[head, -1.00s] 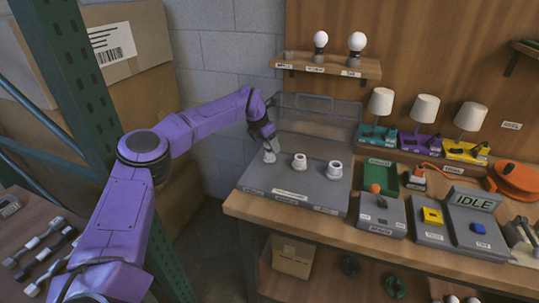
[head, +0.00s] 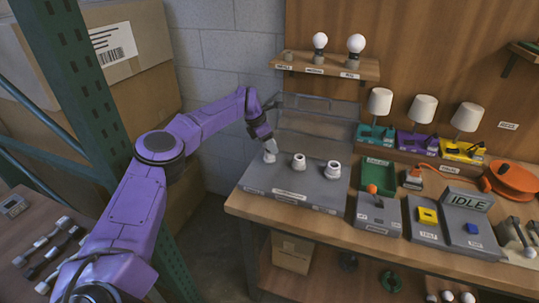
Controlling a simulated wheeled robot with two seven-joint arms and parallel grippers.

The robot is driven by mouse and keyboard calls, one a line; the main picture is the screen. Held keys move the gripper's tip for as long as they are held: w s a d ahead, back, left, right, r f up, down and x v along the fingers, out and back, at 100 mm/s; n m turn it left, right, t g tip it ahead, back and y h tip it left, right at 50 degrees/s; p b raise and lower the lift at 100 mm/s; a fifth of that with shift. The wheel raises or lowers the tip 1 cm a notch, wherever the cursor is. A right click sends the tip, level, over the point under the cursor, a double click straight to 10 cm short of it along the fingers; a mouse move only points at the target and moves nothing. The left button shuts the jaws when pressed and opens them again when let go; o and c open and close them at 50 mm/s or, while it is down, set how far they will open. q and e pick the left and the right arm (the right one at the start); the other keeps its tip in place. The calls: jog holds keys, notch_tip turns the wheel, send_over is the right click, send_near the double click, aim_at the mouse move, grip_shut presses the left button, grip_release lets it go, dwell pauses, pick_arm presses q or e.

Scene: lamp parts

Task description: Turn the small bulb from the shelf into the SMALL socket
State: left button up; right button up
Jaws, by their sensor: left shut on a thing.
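The grey board (head: 255,183) on the bench carries three pale sockets in a row. The leftmost, the small socket (head: 269,157), stands directly under my left gripper (head: 270,146). My left gripper points down and is shut on the small bulb, which its fingers hide almost entirely. I cannot tell whether the bulb touches the socket or how deep it sits. On the wall shelf (head: 330,66), the small holder (head: 288,56) at the left end is empty. My right gripper is not in view.
The middle socket (head: 299,162) and the right socket (head: 333,170) stand close beside. A clear upright panel (head: 318,118) is behind the board. A medium bulb (head: 320,41) and a large bulb (head: 356,44) stand on the shelf. A green tray (head: 378,174) and an IDLE display (head: 467,201) are right.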

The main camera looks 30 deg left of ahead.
pick_arm(q)
jog(key=o, duration=1)
jog(key=shift+w, duration=0.1)
